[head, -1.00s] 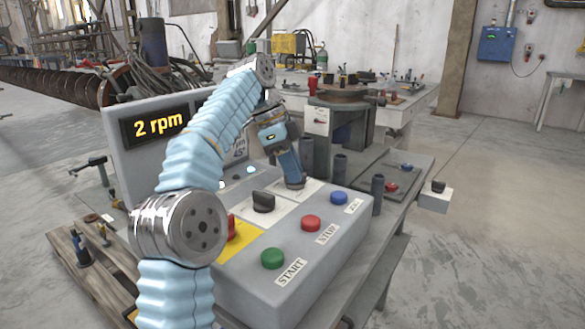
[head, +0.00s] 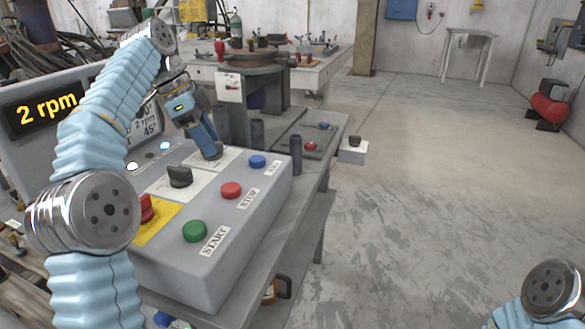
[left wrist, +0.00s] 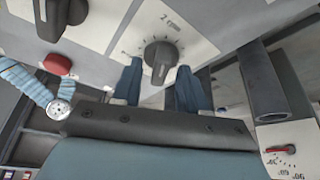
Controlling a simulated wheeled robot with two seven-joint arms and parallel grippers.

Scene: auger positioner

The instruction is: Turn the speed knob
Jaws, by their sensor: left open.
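The speed knob (left wrist: 160,56) is a dark round knob with a pointer grip on a white plate marked "2 rpm" in the left wrist view. My left gripper (left wrist: 157,80) is open, with one blue finger on each side of the knob's near edge; I cannot tell whether they touch it. In the head view my left gripper (head: 211,152) reaches down to the rear of the grey control box (head: 190,275) and hides the knob. The display (head: 47,108) reads "2 rpm". My right gripper is out of view; only part of my right arm shows at lower right.
A black selector knob (head: 180,176), a red knob on a yellow plate (head: 146,208), and green (head: 195,231), red (head: 231,190) and blue (head: 257,161) buttons share the box. Dark upright tubes (head: 296,154) stand just beyond it.

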